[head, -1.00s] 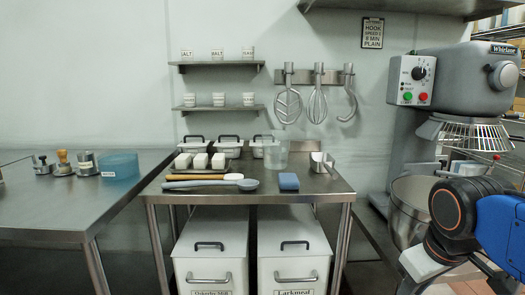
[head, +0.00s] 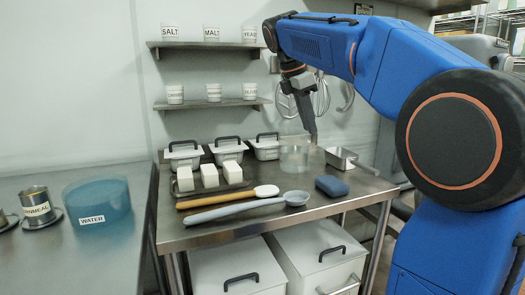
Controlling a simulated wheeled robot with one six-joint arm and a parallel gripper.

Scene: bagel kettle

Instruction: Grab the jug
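The clear jug (head: 294,159) stands upright at the back of the middle steel table, right of the lidded white tubs. Its see-through walls are hard to make out against the wall and my arm. My gripper (head: 309,128) points down from above at the jug's right upper side, with its tip overlapping the jug in the head view. I cannot tell whether it touches the jug or hangs in front of or behind it. The fingers overlap each other, so their opening does not show.
A blue sponge (head: 332,187), a long spoon (head: 250,207) and white blocks (head: 209,176) lie in front. Lidded tubs (head: 184,157) stand left. A blue tub labelled water (head: 97,203) is on the left table.

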